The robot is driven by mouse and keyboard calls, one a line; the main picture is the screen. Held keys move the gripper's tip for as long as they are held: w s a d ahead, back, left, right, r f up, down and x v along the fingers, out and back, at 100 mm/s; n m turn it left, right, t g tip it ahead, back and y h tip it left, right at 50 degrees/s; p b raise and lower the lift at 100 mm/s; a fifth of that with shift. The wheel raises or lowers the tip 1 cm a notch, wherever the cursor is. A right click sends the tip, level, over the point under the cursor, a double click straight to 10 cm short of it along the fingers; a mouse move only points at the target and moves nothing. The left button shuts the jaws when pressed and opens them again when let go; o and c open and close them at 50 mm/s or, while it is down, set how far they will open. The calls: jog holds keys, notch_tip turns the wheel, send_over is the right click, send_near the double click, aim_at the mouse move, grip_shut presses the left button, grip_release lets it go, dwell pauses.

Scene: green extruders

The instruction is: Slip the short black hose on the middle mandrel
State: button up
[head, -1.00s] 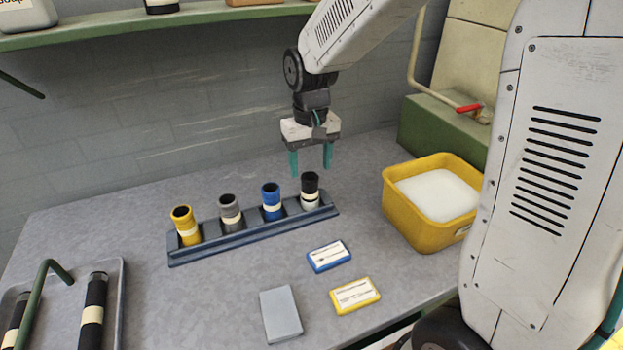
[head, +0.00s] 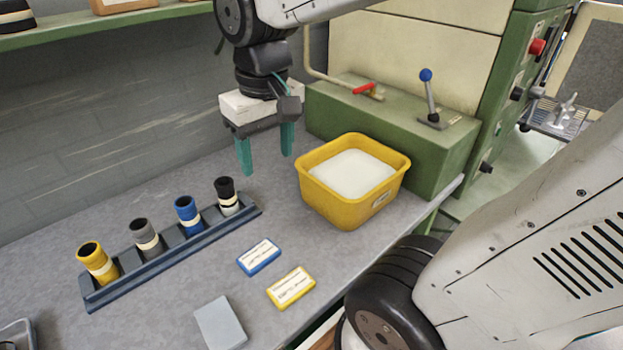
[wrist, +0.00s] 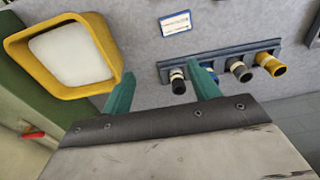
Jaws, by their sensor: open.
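The short black hose (head: 227,196), with a pale band, stands upright at the right end of a dark blue-grey rack (head: 180,266). In the wrist view the black hose (wrist: 178,82) shows just beside one fingertip. My gripper (head: 267,163) is open and empty, pointing down above the table, up and to the right of the black hose in the head view. I cannot make out the middle mandrel in either view.
The rack also holds blue (head: 187,215), grey (head: 146,237) and yellow (head: 97,262) hoses. A yellow bin (head: 328,202) with white contents stands right of my gripper. Blue (head: 258,257) and yellow (head: 291,287) boxes lie in front. A green machine (head: 410,140) with a blue-knobbed lever stands behind the bin.

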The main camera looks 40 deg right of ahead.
jog(key=s+d+f, duration=0.1)
jog(key=s, duration=0.9)
jog(key=shift+o, duration=0.5)
jog(key=shift+t, duration=0.3)
jog(key=shift+w+f, duration=0.1)
